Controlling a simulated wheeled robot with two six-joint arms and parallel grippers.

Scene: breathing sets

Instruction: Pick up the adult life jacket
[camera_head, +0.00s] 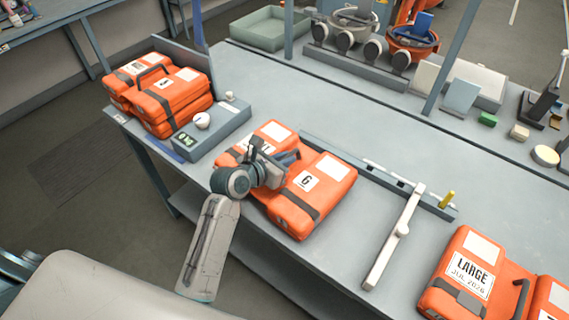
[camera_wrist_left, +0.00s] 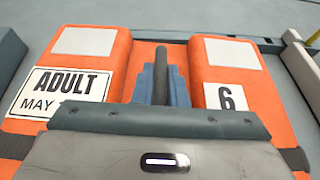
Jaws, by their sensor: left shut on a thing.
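The adult life jacket (camera_head: 319,190) is orange with dark straps and white labels, and lies on the grey bench in the middle of the head view. In the left wrist view the same adult life jacket (camera_wrist_left: 110,95) shows a label reading "ADULT MAY" and another with "6". My left gripper (camera_head: 286,160) is over the middle of the jacket, between its two padded halves. It is shut on the jacket's dark handle (camera_wrist_left: 161,75), with blue-grey fingers around it. The jacket appears to rest on the bench. My right gripper is not in view.
A jacket labelled LARGE (camera_head: 468,270) lies at the lower right. A white bar (camera_head: 395,238) and a grey rail (camera_head: 375,175) lie beside the adult jacket.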

